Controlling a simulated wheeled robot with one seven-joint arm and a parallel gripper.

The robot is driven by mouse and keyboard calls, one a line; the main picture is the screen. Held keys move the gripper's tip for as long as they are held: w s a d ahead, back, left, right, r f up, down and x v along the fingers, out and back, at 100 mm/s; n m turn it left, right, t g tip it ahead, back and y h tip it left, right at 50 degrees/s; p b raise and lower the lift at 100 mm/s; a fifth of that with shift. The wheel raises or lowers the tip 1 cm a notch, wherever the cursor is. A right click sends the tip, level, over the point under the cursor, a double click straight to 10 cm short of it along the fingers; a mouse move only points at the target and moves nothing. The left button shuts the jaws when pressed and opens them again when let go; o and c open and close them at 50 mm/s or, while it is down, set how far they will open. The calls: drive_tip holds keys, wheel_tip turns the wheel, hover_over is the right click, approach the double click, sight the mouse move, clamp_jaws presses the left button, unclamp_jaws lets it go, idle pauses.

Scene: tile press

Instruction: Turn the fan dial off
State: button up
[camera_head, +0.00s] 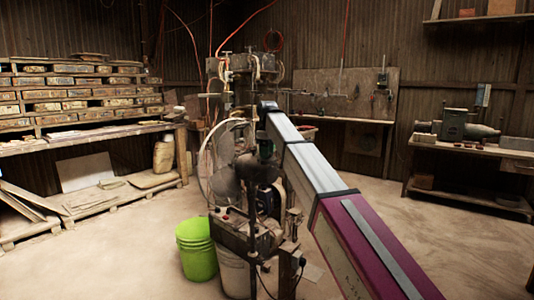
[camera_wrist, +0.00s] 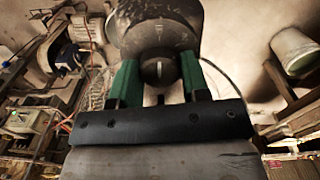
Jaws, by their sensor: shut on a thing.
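The fan dial (camera_wrist: 158,68) is a small dark round knob with a short pale line on its face. It sits on a larger dark rounded housing (camera_wrist: 160,22) with faint pale marks, at the top middle of the wrist view. My gripper (camera_wrist: 157,80) has its two green fingers on either side of the dial and is shut on it. In the head view my gripper (camera_head: 266,150) is at the tile press (camera_head: 238,180), beyond the end of my arm. The dial cannot be made out there.
A green bucket (camera_head: 197,250) and a pale bucket (camera_head: 234,272) stand at the foot of the press. Hoses and cables hang around it. Loaded shelves (camera_head: 80,139) stand at left and a workbench (camera_head: 470,150) at right. The floor between is mostly clear.

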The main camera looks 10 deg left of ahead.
idle(0.3)
drive_tip(key=o, duration=0.9)
drive_tip(key=shift+o, duration=0.2)
wheel_tip(320, 180, up, 11)
drive_tip(key=shift+f, duration=0.1)
